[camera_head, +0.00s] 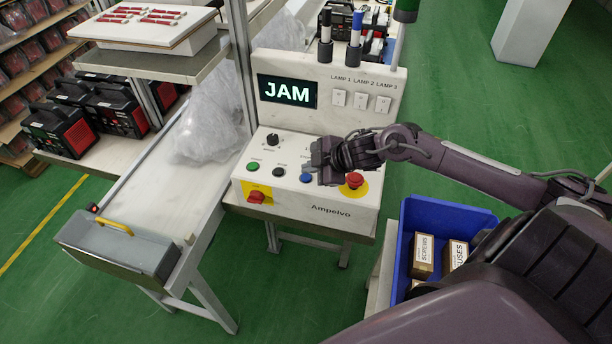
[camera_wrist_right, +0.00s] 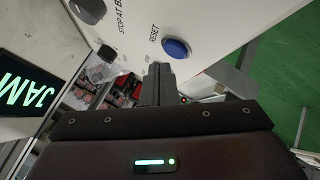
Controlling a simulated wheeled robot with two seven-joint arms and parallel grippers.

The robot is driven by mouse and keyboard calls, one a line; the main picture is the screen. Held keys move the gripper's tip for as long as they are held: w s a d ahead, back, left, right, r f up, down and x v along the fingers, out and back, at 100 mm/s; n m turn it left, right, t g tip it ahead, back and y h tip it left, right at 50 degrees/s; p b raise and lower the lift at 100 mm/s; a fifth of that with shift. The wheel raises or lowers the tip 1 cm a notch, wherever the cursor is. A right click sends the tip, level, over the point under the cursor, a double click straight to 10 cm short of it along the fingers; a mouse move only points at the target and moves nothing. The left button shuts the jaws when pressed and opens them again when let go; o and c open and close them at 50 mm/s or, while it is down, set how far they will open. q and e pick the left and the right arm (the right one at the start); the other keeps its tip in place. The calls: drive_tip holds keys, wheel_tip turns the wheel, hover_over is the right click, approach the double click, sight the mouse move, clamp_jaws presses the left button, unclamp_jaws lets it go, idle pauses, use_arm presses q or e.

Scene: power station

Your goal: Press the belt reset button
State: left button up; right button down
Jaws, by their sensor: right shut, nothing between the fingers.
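The control box (camera_head: 300,205) has a sloped white top with several buttons. The blue button (camera_head: 306,178) sits near the middle of its front row. In the right wrist view the blue button (camera_wrist_right: 177,49) has the label RESET beside it. My right gripper (camera_head: 318,168) is over the panel, just above and right of the blue button. Its fingers (camera_wrist_right: 158,70) are shut and empty, with the tips close to the button but appearing slightly apart from it. My left gripper is not in view.
A red mushroom button (camera_head: 354,180) on yellow stands right of the blue one. The display (camera_head: 288,92) reads JAM. A blue crate (camera_head: 409,240) with boxes stands below my right arm.

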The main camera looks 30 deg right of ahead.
sight(310, 178)
drive_tip(key=shift+f, duration=0.15)
drive_tip(key=shift+f, duration=0.25)
drive_tip(key=shift+f, duration=0.45)
idle(1.0)
drive_tip(key=shift+r+p, duration=0.65)
drive_tip(key=shift+r, duration=0.2)
wheel_tip(310, 178, up, 5)
drive_tip(key=p, duration=0.5)
